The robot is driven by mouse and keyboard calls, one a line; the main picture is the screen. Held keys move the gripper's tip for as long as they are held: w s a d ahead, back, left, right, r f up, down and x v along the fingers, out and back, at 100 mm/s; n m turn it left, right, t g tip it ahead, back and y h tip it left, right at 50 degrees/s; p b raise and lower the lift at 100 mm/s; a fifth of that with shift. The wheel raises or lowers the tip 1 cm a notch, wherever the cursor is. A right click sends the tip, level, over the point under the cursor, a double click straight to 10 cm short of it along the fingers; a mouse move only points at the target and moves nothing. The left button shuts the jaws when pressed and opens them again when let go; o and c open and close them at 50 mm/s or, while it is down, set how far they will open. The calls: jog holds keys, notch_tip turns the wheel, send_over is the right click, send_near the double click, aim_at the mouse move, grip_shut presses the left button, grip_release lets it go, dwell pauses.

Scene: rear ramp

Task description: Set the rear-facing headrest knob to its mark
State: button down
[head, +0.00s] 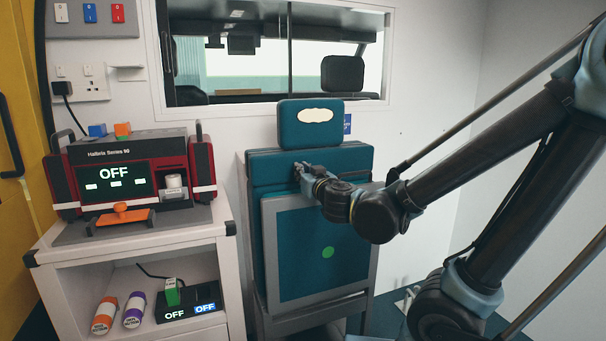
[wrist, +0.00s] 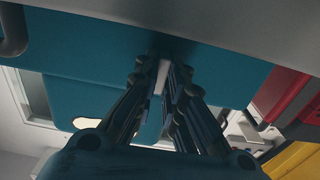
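A teal seat back (head: 268,171) stands under the window, with a teal headrest (head: 310,122) above it. The headrest bears a pale oval patch and also shows in the wrist view (wrist: 112,101). No knob or mark can be made out clearly.
A white cabinet (head: 185,243) at the left bears a red and black device (head: 118,170) marked OFF. Its lower shelf holds two bottles (head: 133,310) and a black charger (head: 186,308). A grey-framed panel (head: 327,252) with a green dot is on the seat front. Floor shows little.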

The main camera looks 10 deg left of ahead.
jog(key=shift+w, duration=0.1)
dwell(0.3)
jog(key=n, duration=0.5)
jog(key=shift+a+r, duration=0.1)
jog(key=n, duration=0.5)
jog(key=shift+a+n, duration=0.1)
jog(key=shift+n, duration=0.3)
jog(key=n, duration=0.7)
jog(key=shift+f, duration=0.2)
jog(key=c, duration=1.7)
grip_release()
jog(key=shift+s+f, duration=0.1)
jog(key=shift+s, duration=0.1)
